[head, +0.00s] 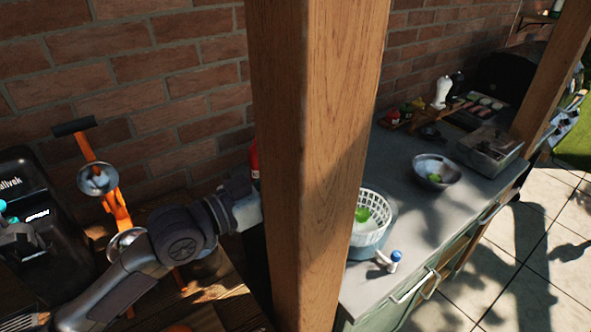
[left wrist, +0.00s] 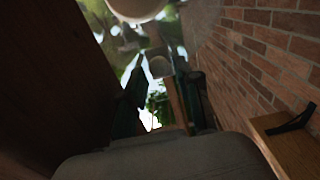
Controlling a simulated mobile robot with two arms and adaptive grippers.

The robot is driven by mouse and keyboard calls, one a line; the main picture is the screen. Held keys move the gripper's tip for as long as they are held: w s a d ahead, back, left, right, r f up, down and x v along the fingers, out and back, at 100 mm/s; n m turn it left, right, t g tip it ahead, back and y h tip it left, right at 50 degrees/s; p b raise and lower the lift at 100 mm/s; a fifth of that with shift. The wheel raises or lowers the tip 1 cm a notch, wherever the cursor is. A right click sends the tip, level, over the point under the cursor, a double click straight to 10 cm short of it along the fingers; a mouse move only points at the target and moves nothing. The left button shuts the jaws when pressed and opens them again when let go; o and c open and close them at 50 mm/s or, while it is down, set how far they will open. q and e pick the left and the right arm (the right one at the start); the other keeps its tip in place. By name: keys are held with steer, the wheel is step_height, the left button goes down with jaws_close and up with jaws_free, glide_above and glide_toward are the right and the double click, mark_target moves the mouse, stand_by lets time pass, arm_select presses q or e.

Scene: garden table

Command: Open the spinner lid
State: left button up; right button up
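The salad spinner (head: 372,222) is on the grey counter in the head view, partly hidden by the wooden post. Its white slatted basket has green leaves in it, and no lid shows over the visible part. A small white crank-like piece with a blue knob (head: 390,261) is at the front of the spinner; I cannot tell whether it is attached to a lid. My left arm reaches from the lower left toward the post, left of the spinner. The post hides its gripper in the head view. My right gripper is out of view.
The wooden post (head: 308,160) stands between my left arm and the spinner. A metal bowl (head: 433,172) is farther back on the counter (head: 395,180). An orange juicer (head: 107,195) and a black machine (head: 30,235) stand at the left. A brick wall (head: 150,80) is behind.

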arm_select(q)
steer(key=shift+w+d, duration=0.35)
steer(key=shift+d, duration=0.15)
jaws_close()
